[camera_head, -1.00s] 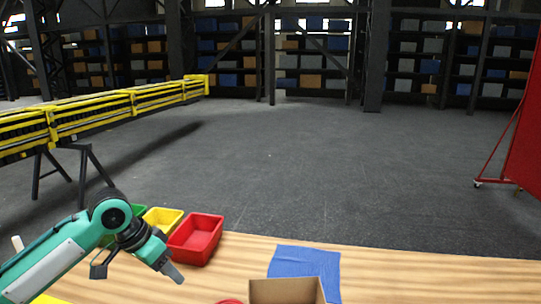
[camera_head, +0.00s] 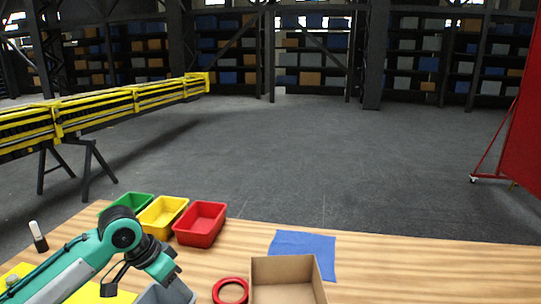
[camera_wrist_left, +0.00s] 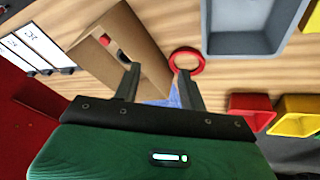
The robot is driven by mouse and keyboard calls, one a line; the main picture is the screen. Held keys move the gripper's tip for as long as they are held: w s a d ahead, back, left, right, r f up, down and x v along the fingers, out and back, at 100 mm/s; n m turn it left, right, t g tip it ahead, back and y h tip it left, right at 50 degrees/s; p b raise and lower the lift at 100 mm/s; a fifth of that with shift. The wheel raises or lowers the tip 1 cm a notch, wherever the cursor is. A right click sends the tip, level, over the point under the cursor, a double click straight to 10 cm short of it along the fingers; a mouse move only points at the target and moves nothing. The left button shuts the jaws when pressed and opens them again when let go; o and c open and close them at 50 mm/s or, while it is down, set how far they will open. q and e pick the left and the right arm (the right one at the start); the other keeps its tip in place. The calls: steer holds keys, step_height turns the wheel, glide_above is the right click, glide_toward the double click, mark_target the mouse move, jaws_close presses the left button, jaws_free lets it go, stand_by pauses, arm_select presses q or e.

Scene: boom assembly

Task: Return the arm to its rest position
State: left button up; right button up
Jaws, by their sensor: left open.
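My left arm comes in from the left in the head view, bent at a teal joint. Its left gripper (camera_head: 140,284) hangs over the near left part of the table, in front of the coloured bins and partly over a grey bin (camera_head: 168,294). In the left wrist view the left gripper (camera_wrist_left: 160,86) has its two fingers apart with nothing held between them. Beyond the fingers lie an open cardboard box (camera_wrist_left: 120,50) and a red ring (camera_wrist_left: 187,60). My right gripper is not in view.
On the wooden table (camera_head: 430,270) stand green (camera_head: 128,203), yellow (camera_head: 162,215) and red (camera_head: 200,223) bins, a blue cloth (camera_head: 305,248) and a marker (camera_head: 38,237). The table's right side is bare. A yellow boom (camera_head: 110,104) rests on trestles behind.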

arm_select(q)
steer(key=s+d+f+t, duration=0.1)
steer(key=s+d+f, duration=0.2)
steer(key=s+f, duration=0.4)
steer(key=s+d+f+t, duration=0.1)
steer(key=s+d+f, duration=0.4)
steer(key=f, duration=0.4)
steer(key=s+a+f+n+y, duration=0.25)
steer(key=s+a+f, duration=0.2)
steer(key=s, duration=0.45)
steer(key=s+a+f+n+y, duration=0.25)
steer(key=s+a, duration=0.25)
steer(key=s, duration=0.4)
step_height(320, 180, down, 34)
steer(key=f+g+b, duration=0.1)
steer(key=g+b, duration=0.1)
steer(key=b, duration=0.2)
steer(key=s+a+f+b, duration=0.2)
steer(key=s+f, duration=0.7)
steer(key=f, duration=0.3)
steer(key=s+a+f+g+b, duration=0.1)
steer(key=s+a+f+b, duration=0.1)
steer(key=s+f, duration=0.8)
step_height(320, 180, down, 2)
steer(key=shift+s+h, duration=0.2)
steer(key=shift+h, duration=0.1)
